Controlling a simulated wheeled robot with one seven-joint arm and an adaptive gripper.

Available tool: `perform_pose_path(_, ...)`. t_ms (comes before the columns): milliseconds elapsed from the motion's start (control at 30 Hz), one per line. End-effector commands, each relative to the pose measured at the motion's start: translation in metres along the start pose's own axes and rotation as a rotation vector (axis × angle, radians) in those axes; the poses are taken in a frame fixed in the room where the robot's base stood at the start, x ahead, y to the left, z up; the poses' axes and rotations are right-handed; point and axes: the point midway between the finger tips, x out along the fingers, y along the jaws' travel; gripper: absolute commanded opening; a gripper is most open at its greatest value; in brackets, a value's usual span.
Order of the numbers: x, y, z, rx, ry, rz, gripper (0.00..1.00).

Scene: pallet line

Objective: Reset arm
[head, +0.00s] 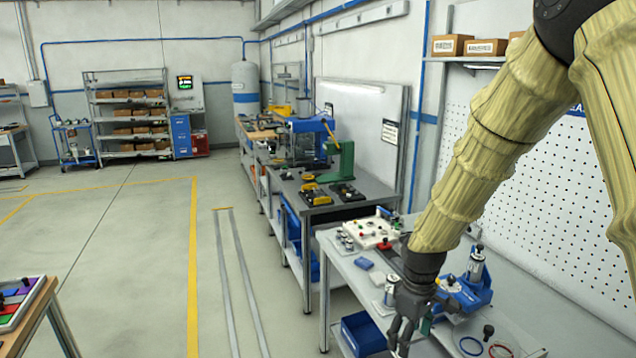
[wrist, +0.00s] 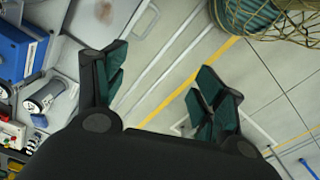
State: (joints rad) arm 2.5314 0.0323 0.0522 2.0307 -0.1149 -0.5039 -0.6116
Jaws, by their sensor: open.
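My gripper (head: 402,328) is at the end of my arm, which reaches down from the upper right in the head view. It hangs near the front edge of the grey workbench (head: 350,268). In the wrist view my gripper (wrist: 160,95) has its green-padded fingers wide apart, with nothing between them. The floor shows through the gap. The fingertips are small and dark in the head view.
The near workbench holds a white tray of parts (head: 370,232), a blue fixture (head: 470,290), and red and blue rings (head: 500,350). A blue bin (head: 362,334) sits below. A colourful tray (head: 20,300) stands at left. The floor between is clear.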

Motion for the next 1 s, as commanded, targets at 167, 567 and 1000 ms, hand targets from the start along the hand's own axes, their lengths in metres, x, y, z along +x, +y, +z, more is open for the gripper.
perform_pose_path(167,0.033,-0.005,0.009,0.036,0.001,-0.009,0.7)
perform_pose_path(567,0.127,-0.03,0.035,0.145,0.009,-0.027,0.7)
perform_pose_path(1000,0.289,-0.098,0.112,0.386,0.013,-0.046,0.7)
